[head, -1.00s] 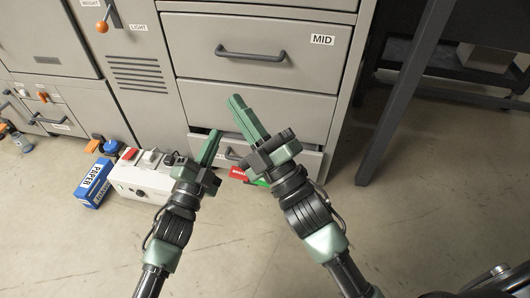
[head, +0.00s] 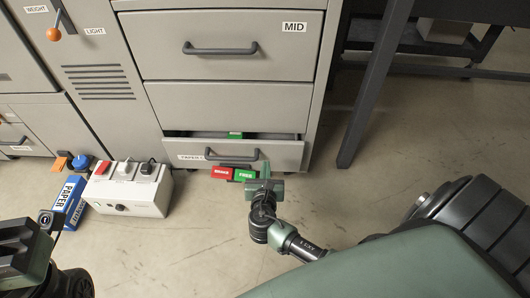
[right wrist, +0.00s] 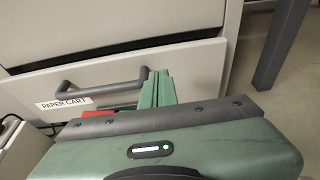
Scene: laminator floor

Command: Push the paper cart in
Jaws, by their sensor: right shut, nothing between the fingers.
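The paper cart (head: 284,157) is the low bottom drawer of the grey cabinet, with a dark bar handle and a partly covered label. It stands out a little, with a dark gap above its front panel. Its front (right wrist: 200,75) and "PAPER CART" label also show in the right wrist view. My right gripper (head: 265,171) is shut and empty, its green fingers (right wrist: 157,88) pointing at the front panel right of the handle. I cannot tell whether they touch it. My left gripper (head: 25,250) shows only partly at the lower left; its fingertips are hidden.
A red block (head: 222,172) and a green block (head: 245,175) lie by the cart's front. A white switch box (head: 130,195) and a blue paper box (head: 70,198) stand left on the floor. A dark table leg (head: 375,90) stands right of the cabinet. Open floor lies in front.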

